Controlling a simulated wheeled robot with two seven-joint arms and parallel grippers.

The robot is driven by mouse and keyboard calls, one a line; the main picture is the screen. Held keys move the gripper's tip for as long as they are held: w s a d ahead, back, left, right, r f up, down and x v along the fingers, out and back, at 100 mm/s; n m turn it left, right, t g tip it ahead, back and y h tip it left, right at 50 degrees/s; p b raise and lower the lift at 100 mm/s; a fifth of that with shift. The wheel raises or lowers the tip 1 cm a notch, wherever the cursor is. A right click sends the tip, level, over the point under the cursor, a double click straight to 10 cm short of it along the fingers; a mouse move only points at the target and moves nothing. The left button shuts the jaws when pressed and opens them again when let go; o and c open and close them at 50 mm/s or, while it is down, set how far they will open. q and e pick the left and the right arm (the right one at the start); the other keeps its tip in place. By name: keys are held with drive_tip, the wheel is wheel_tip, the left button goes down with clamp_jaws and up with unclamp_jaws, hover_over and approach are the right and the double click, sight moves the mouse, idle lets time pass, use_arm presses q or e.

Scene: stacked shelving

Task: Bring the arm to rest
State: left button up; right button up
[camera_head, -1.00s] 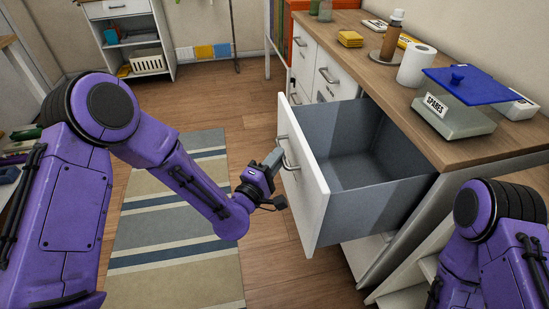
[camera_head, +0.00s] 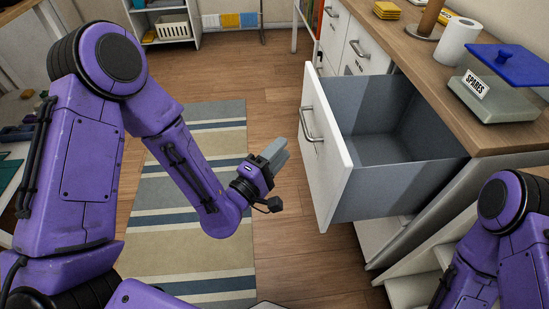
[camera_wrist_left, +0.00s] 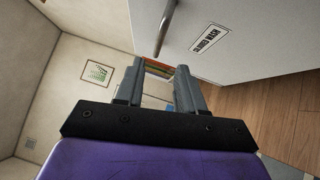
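My left gripper (camera_head: 279,152) hangs in the air to the left of the open drawer (camera_head: 325,165), apart from its bar handle (camera_head: 306,123). In the left wrist view its two fingers (camera_wrist_left: 158,88) stand apart with nothing between them. The same view shows the drawer handle (camera_wrist_left: 166,28) beyond the fingertips and a label (camera_wrist_left: 211,39) on the pale front. The drawer is pulled far out, and its grey inside looks empty where it shows. My right arm (camera_head: 507,220) shows at the lower right; its gripper is outside the views.
The wooden counter (camera_head: 430,75) above the drawer holds a paper roll (camera_head: 457,41) and a clear box with a blue lid (camera_head: 507,66) labelled SPARES. A striped rug (camera_head: 190,245) lies on the floor to the left. Bare floor lies between rug and drawer.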

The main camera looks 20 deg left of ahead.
use_arm(q)
drive_tip(key=shift+v, duration=1.05)
drive_tip(key=s+a+f+m+g+y+p, duration=0.3)
drive_tip(key=a+f+m+g, duration=0.1)
drive_tip(key=f, duration=0.3)
drive_tip(key=s+a+f+m+g+y+p, duration=0.2)
drive_tip(key=s+a+f+m+g+y, duration=0.15)
drive_tip(key=f, duration=0.25)
drive_tip(key=s+a+f+g+y+p, duration=0.1)
drive_tip(key=s+a+f+g+p, duration=0.1)
drive_tip(key=s, duration=0.6)
drive_tip(key=s+a+f+m+g+y+p, duration=0.1)
drive_tip(key=s+a+g+p, duration=0.3)
drive_tip(key=s, duration=0.5)
drive_tip(key=a+f+g+y, duration=0.1)
drive_tip(key=a, duration=0.1)
drive_tip(key=shift+s+a+f, duration=0.3)
drive_tip(key=shift+a, duration=0.1)
drive_tip(key=shift+g+y+p, duration=0.25)
drive_tip(key=shift+p, duration=0.05)
